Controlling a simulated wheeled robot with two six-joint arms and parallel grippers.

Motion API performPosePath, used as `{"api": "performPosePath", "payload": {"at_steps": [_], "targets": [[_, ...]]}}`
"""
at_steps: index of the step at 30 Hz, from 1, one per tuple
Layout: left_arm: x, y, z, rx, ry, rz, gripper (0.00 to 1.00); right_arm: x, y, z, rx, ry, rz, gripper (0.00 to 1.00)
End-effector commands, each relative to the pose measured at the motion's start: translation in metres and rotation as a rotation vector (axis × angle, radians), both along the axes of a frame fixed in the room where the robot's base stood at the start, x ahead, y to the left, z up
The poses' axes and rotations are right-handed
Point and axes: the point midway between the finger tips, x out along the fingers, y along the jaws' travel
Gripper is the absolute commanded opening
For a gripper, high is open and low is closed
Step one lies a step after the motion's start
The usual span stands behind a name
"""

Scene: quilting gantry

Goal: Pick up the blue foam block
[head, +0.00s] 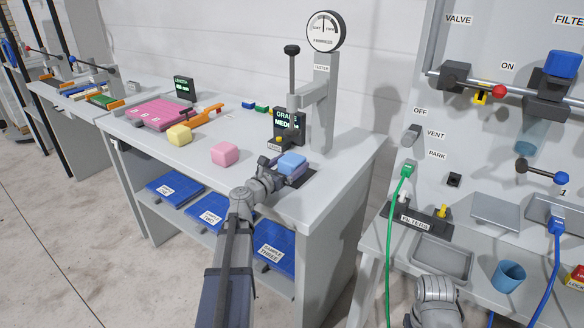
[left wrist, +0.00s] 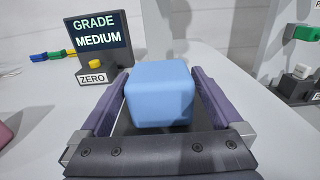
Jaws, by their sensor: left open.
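The blue foam block (head: 291,162) sits on the grey table below the tester, on a dark plate. In the left wrist view the blue foam block (left wrist: 160,93) lies between the two purple fingers of my left gripper (left wrist: 161,76). The fingers are open, one on each side, with a narrow gap to the block visible. In the head view my left gripper (head: 284,168) reaches in from the front, low around the block. My right gripper's fingers are not in view; only part of my right arm shows at the bottom.
The tester (head: 322,100) with its gauge and lever stands just behind the block. A grade display (head: 289,123) reading MEDIUM is close by. A pink block (head: 225,154) and a yellow block (head: 179,135) stand to the left. The table's right edge is near.

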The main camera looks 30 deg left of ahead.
Motion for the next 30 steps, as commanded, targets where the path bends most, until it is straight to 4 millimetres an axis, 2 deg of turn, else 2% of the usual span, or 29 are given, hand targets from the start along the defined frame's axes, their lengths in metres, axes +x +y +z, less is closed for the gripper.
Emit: {"api": "performPosePath", "payload": {"at_steps": [7,15,30], "targets": [[0.037,-0.002,0.0,0.0,0.0,-0.001,1.0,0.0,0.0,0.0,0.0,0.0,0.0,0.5],[0.04,-0.003,0.0,0.0,0.0,0.001,1.0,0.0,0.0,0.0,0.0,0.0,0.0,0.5],[0.04,-0.003,0.0,0.0,0.0,0.001,0.44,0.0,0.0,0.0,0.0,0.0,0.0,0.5]]}}
